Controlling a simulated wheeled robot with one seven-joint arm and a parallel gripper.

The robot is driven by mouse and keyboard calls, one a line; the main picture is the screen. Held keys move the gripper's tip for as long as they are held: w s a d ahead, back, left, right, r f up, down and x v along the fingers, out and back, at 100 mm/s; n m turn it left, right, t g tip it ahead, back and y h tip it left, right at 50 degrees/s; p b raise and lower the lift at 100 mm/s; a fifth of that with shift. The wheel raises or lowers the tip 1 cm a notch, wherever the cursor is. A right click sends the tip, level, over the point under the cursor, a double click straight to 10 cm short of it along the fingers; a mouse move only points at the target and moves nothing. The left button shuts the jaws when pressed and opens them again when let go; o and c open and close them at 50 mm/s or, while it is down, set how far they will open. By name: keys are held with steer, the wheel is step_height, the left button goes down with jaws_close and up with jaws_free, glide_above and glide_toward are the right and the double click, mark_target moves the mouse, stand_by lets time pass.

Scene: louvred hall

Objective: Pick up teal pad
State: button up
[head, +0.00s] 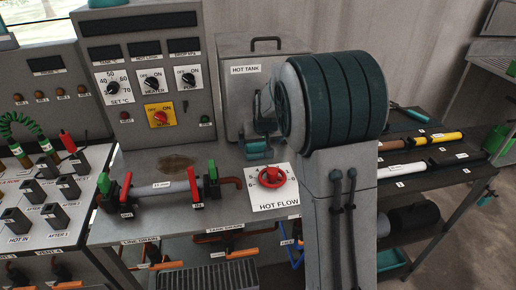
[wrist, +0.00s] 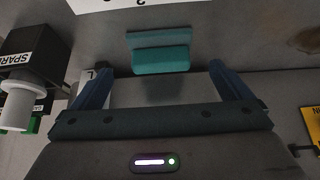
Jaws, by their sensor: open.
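The teal pad (head: 258,149) is a small block on the grey bench top, in front of the hot tank and behind the hot flow plate. In the wrist view the pad (wrist: 161,60) lies just beyond the fingertips, roughly centred between them and apart from both. My gripper (wrist: 162,78) is open and empty, its two blue fingers spread wider than the pad. In the head view my gripper (head: 264,118) hangs just above the pad, partly hidden by my arm. The exact height gap is hard to tell.
The hot tank (head: 250,80) stands close behind the pad. The hot flow plate with its red knob (head: 271,177) is in front, and a pipe with red and green valve handles (head: 160,190) is front left. A block labelled SPARE (wrist: 28,45) stands at left in the wrist view.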

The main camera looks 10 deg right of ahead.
mark_target(258, 143)
steer(key=shift+w, duration=0.75)
steer(key=shift+p+x, duration=0.3)
steer(key=shift+x, duration=2.25)
steer(key=shift+w, duration=0.15)
steer(key=c, duration=1.1)
